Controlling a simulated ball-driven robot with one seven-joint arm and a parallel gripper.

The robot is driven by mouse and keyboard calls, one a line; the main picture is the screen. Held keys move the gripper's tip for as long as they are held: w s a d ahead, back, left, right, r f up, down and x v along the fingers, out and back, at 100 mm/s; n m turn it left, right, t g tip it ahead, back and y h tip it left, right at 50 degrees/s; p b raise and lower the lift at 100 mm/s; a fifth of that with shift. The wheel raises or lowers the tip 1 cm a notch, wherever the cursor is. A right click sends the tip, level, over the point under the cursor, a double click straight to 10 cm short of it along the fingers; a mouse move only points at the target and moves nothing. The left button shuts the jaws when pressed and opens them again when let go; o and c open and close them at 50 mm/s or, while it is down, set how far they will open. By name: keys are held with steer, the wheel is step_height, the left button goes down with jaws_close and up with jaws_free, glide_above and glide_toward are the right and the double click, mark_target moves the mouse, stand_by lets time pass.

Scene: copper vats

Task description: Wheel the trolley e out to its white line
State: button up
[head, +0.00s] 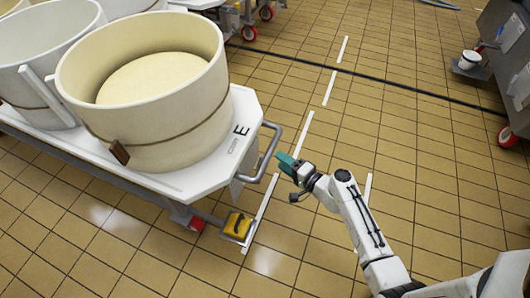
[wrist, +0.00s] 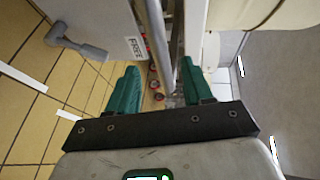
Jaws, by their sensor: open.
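Trolley e (head: 205,185) stands at the left in the head view, with a white top marked "E" and a large pale vat (head: 150,95) on it. Its grey handle (head: 268,150) sticks out on the right side. My gripper (head: 285,161) has teal fingers and is open just right of the handle, empty. In the wrist view the gripper (wrist: 160,75) is open, and the grey handle bar (wrist: 176,55) shows between its fingers; I cannot tell whether they touch it. A dashed white line (head: 262,210) runs along the floor by the trolley's right end.
A yellow pedal (head: 238,224) sits low at the trolley's corner. More pale vats (head: 40,70) stand at the left. A second dashed white line (head: 367,190) lies partly behind my arm. A grey machine (head: 505,60) stands far right. Tiled floor between is clear.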

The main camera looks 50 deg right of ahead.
steer(key=w+f+b, duration=0.1)
steer(key=w, duration=0.7)
steer(key=shift+w+d+f, duration=0.25)
steer(key=shift+f, duration=0.05)
jaws_close()
steer(key=shift+s, duration=0.1)
